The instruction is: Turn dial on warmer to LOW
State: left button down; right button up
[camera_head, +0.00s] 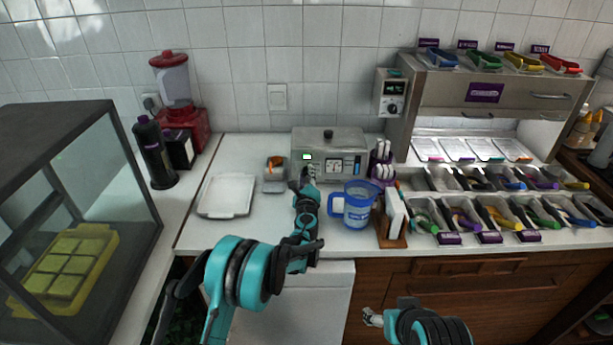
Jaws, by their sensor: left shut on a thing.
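The warmer (346,146) is a silver box with a black knob on its lid, standing at the back of the white counter. Its front has a small green lit display (306,157), a white gauge (333,167) and a blue strip. My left gripper (307,176) reaches the lower left of this front, below the display, and is shut on the dial there. The fingers mostly hide the dial, so its setting cannot be read. My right gripper (371,317) is low in the picture, in front of the cabinet and away from the warmer; its fingers are too small to judge.
A blue measuring jug (357,207) stands just right of my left forearm, by a wooden holder (391,235). A white tray (226,196) and a small grey-orange device (274,174) lie left. Topping bins (470,207) fill the right. A wall controller (392,93) hangs above.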

pick_arm(q)
jog(key=c, duration=1.2)
grip_release()
jog(key=shift+o, duration=0.2)
jog(key=s, duration=1.2)
